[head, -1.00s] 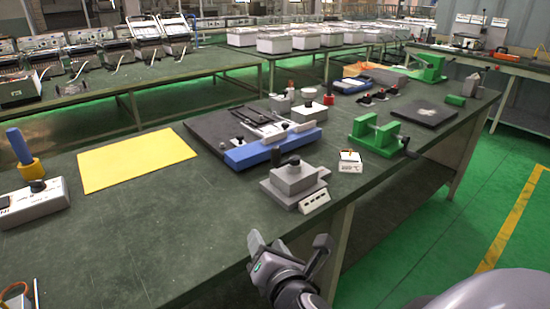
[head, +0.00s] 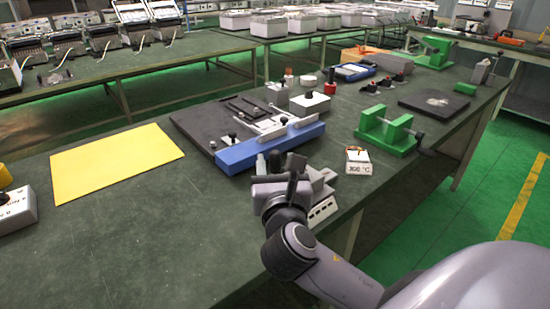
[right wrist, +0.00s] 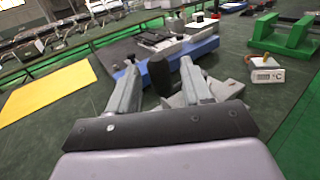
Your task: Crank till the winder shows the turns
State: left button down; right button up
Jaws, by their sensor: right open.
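The grey winder (head: 318,177) stands near the table's front edge, largely hidden behind my right gripper in the head view. Its white counter strip (head: 322,211) faces front, with digits too small to read. In the right wrist view, the winder's grey body (right wrist: 222,89) lies beyond the fingers. A black upright handle (right wrist: 160,76) shows between them. My right gripper (head: 277,168) is open at the winder, and its fingers (right wrist: 158,72) stand either side of the handle in that view. I cannot tell whether they touch it. My left gripper is out of view.
A blue bar (head: 270,148) on a dark plate lies behind the winder. A small white 300 °C block (head: 358,162) and a green frame (head: 388,131) stand to its right. A yellow sheet (head: 115,160) lies left.

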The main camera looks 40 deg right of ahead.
jog(key=shift+x, duration=1.15)
grip_shut()
